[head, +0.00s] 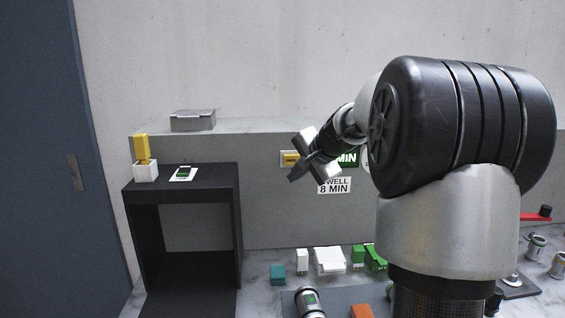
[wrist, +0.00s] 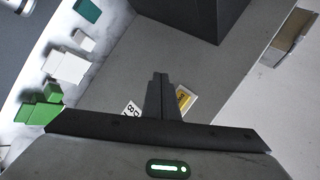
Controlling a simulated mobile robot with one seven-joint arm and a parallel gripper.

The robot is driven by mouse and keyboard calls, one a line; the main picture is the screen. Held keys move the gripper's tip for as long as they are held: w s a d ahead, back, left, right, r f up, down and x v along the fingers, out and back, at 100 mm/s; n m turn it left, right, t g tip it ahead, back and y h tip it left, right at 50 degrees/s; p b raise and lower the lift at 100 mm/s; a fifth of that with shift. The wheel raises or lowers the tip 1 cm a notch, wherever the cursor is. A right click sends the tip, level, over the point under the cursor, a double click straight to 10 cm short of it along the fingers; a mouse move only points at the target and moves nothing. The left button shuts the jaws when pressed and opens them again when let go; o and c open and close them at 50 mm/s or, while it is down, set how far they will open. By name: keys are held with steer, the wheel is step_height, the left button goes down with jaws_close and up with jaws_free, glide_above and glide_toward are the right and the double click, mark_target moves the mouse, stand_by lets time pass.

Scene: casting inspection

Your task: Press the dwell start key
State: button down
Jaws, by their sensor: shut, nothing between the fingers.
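The yellow key on its pale plate (head: 288,158) is on the grey wall panel, just left of my gripper in the head view; I take it for the dwell start key. It also shows in the wrist view (wrist: 184,98), right beside the fingers and partly hidden by them. My gripper (head: 294,177) is shut and empty, in front of the panel. Its closed fingers also show in the wrist view (wrist: 160,77). I cannot tell whether they touch the panel. A green display (head: 347,158) ending in "MIN" and a "DWELL 8 MIN" label (head: 335,186) are partly hidden by my arm.
A black stand (head: 182,190) at left bears a white holder (head: 145,172) with a yellow block and a card. A grey box (head: 193,120) sits on the ledge. White, teal and green items, including a white block (head: 329,261), lie on the bench below.

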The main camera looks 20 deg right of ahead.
mark_target(293, 160)
steer(key=shift+w+d, duration=0.15)
steer(key=shift+d, duration=0.7)
steer(key=shift+w, duration=0.1)
steer(key=w+d+p, duration=0.2)
steer(key=w+p, duration=0.5)
steer(key=w, duration=0.1)
steer(key=shift+d, duration=0.2)
steer(key=shift+w, duration=0.2)
stand_by(1.4)
steer(key=shift+w+d+p, duration=0.1)
steer(key=shift+w+p, duration=0.2)
steer(key=shift+w, duration=0.05)
